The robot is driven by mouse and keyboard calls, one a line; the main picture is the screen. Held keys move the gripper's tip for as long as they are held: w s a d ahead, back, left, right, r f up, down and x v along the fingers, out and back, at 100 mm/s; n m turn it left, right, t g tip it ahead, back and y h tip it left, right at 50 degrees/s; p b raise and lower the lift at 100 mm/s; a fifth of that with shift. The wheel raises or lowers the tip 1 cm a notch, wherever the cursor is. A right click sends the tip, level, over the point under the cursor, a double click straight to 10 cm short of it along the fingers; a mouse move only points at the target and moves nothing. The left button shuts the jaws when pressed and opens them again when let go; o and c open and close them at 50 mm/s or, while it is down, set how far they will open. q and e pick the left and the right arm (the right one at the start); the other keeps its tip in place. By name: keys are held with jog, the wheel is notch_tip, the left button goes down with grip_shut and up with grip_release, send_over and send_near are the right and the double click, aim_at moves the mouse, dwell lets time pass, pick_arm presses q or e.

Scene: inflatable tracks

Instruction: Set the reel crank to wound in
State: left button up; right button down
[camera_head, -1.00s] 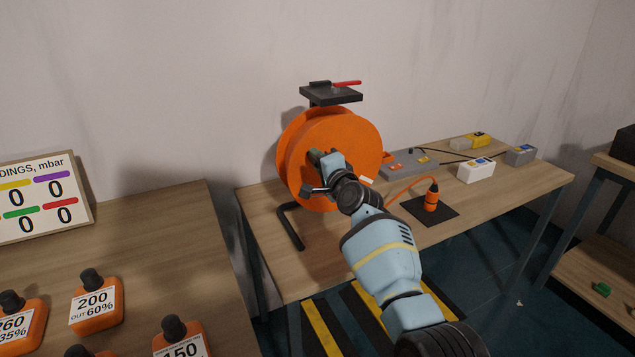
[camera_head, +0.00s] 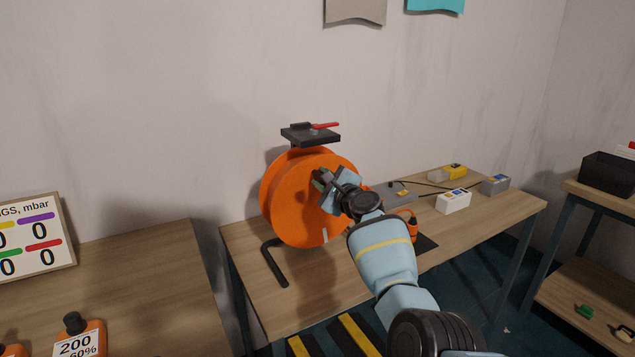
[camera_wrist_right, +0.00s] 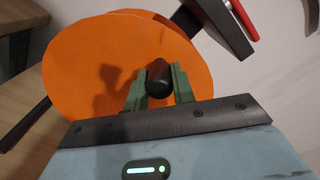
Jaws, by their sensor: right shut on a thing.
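The orange reel (camera_head: 290,218) stands upright on a black tube stand on the wooden table. A pale mark (camera_head: 325,235) shows low on its face. My right gripper (camera_head: 321,179) is at the reel's front face, above its middle. In the right wrist view, its green fingers (camera_wrist_right: 158,86) are shut on the dark knob of the reel crank (camera_wrist_right: 158,73), with the orange disc behind. The rest of the crank is mostly hidden by the gripper. My left gripper is not in view.
A black plate with a red lever (camera_head: 312,134) sits above the reel. A grey box (camera_head: 393,192) and several small blocks stand to the right with cables. An orange plug (camera_head: 411,226) is partly behind my arm.

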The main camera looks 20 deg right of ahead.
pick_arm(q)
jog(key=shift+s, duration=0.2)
pick_arm(e)
jog(key=shift+w+d+r+m, duration=0.1)
jog(key=shift+d+m, duration=0.2)
jog(key=shift+d, duration=0.05)
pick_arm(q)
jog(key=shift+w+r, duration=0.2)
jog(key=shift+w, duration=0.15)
pick_arm(e)
jog(key=c, duration=1.2)
grip_release()
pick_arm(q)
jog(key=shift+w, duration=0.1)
pick_arm(e)
jog(key=shift+o, duration=0.2)
